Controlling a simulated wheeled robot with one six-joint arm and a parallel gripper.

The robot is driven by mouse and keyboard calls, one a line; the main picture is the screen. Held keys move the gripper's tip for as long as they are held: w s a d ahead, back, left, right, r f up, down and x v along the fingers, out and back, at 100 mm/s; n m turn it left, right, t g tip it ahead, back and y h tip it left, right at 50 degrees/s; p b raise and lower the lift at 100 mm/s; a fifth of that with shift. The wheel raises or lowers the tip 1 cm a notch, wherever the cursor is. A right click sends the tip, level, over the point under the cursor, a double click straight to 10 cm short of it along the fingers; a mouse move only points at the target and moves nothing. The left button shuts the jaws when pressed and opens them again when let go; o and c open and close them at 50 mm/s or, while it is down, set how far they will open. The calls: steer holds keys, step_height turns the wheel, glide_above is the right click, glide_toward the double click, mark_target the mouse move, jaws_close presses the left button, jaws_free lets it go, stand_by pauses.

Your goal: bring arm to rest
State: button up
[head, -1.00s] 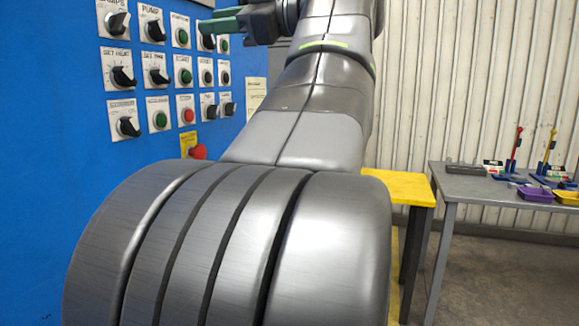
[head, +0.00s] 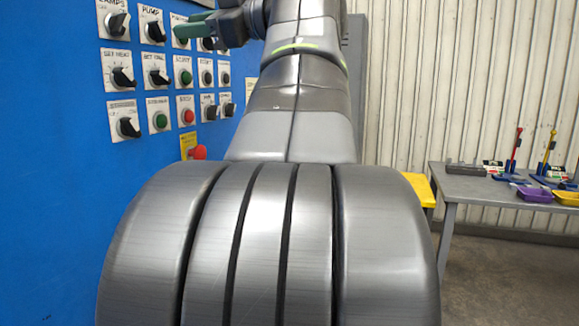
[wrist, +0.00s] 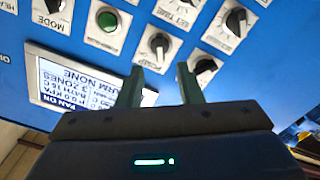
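My gripper (head: 196,27) is at the top of the head view, in front of the upper part of the blue control panel (head: 60,200). In the wrist view my gripper (wrist: 160,85) shows two green fingers set apart with nothing between them. The fingers point at the panel near a black rotary knob labelled PUMP (wrist: 158,42). A gap between fingertips and panel cannot be judged. A lit display (wrist: 75,82) sits left of the fingers, partly hidden by the left one.
The panel carries several knobs, a green button (head: 186,77) and a red mushroom button (head: 197,152) on a yellow plate. A yellow stand (head: 421,189) shows behind my arm. A grey table (head: 470,187) at right holds small tools and a purple tray (head: 535,194).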

mark_target(163, 30)
steer(key=x, duration=0.7)
steer(key=shift+r+m+p, duration=0.25)
steer(key=shift+m+p, duration=0.15)
steer(key=shift+p, duration=0.5)
steer(key=shift+d+r+m+p, duration=0.1)
steer(key=shift+d+m+p, duration=0.1)
steer(key=shift+m+p, duration=0.55)
steer(key=m+p, duration=0.4)
steer(key=p, duration=0.2)
steer(key=shift+p, duration=0.35)
steer(key=shift+m+p, duration=0.35)
steer(key=shift+p, duration=0.05)
steer(key=shift+w+f, duration=0.1)
steer(key=shift+f, duration=0.3)
